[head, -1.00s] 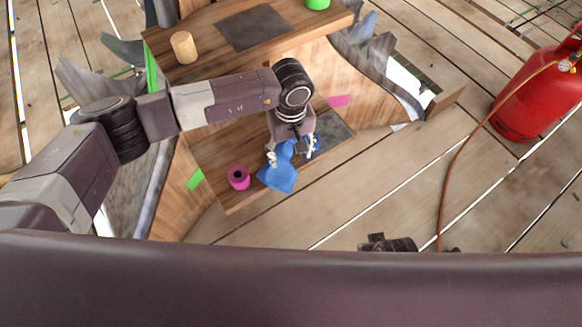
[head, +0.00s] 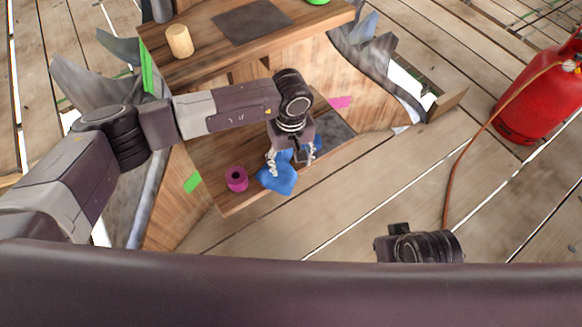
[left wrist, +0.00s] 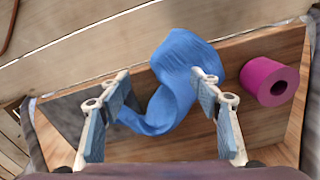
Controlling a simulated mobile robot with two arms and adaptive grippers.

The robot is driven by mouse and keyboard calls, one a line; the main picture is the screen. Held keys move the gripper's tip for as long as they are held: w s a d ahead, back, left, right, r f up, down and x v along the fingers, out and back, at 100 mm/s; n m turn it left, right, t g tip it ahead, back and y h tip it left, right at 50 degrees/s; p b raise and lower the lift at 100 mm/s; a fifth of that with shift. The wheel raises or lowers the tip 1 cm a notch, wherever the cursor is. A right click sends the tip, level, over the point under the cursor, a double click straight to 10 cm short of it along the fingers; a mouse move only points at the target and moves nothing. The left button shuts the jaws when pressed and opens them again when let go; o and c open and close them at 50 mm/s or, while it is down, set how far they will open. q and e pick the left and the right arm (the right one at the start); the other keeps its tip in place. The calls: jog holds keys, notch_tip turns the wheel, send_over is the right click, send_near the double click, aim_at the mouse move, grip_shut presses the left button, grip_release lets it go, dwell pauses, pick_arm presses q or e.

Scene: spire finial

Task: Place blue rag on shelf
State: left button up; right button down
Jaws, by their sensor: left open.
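The blue rag (head: 277,178) lies crumpled on the lower wooden shelf (head: 228,205), beside a magenta roll. In the left wrist view the rag (left wrist: 172,82) lies partly between and beyond my fingers, and part of it reaches the dark patch of the shelf. My left gripper (head: 291,158) is over the rag, with its fingers apart. The left wrist view shows the open gripper (left wrist: 163,118) too, its right fingertip overlapping the rag's edge; I cannot tell whether it touches. Part of my right arm shows at the lower right of the head view, but its fingers do not.
A red gas cylinder (head: 540,95) with a hose stands at the right on the plank floor.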

dwell(0.3)
pick_arm(q)
jog(key=shift+f+b, duration=0.8)
jog(key=shift+f, duration=0.1)
jog(key=shift+c, duration=0.8)
pick_arm(e)
jog(key=shift+s+r, duration=0.25)
pick_arm(q)
jog(key=c, duration=0.8)
jog(key=shift+s, duration=0.1)
jog(key=c, duration=0.3)
grip_shut()
